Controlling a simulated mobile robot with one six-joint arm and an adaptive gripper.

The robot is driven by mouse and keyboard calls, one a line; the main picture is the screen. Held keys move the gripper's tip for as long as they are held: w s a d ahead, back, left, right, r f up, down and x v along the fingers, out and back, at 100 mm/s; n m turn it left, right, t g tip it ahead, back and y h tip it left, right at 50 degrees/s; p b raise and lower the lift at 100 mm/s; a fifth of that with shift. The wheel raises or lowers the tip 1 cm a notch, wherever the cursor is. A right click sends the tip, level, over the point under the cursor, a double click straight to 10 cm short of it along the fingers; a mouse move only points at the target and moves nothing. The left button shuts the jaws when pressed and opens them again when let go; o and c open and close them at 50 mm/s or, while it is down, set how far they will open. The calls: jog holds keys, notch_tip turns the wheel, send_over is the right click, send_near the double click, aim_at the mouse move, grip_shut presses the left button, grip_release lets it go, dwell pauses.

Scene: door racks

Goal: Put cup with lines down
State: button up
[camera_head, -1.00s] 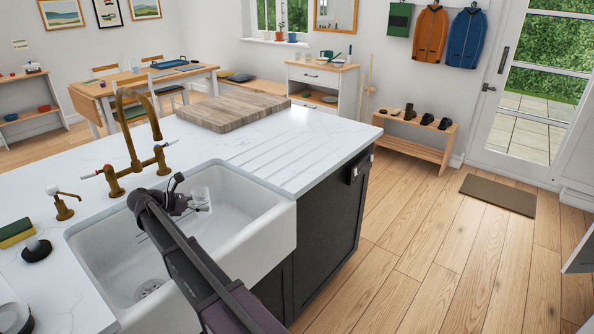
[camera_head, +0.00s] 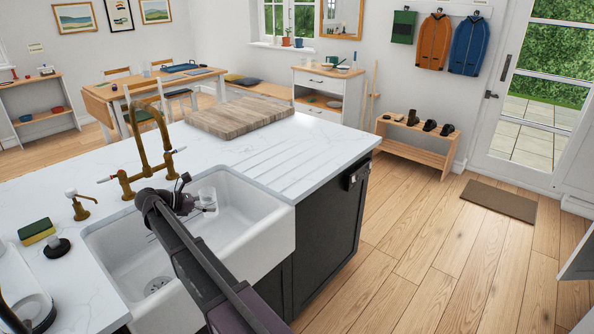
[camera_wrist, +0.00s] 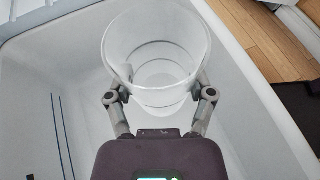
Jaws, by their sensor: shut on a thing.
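A clear cup with ring lines (camera_wrist: 156,60) sits between the fingers of my gripper (camera_wrist: 160,85) in the wrist view. The fingers are shut on its two sides. In the head view the cup (camera_head: 207,196) is small, at the tip of my gripper (camera_head: 203,207), inside the white sink (camera_head: 240,228). The cup looks upright. The sink basin (camera_wrist: 246,125) surrounds the cup in the wrist view. I cannot tell whether the cup's base touches the sink bottom.
A brass tap (camera_head: 145,150) stands behind the sink. The white counter (camera_head: 285,165) right of the sink has drain grooves and free room. A wooden board (camera_head: 240,115) lies further back. A sponge (camera_head: 37,231) sits left of the sink.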

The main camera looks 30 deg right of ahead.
notch_tip(320, 180, up, 24)
jog(key=p, duration=2.3)
jog(key=shift+s, duration=0.25)
jog(key=shift+d, duration=0.15)
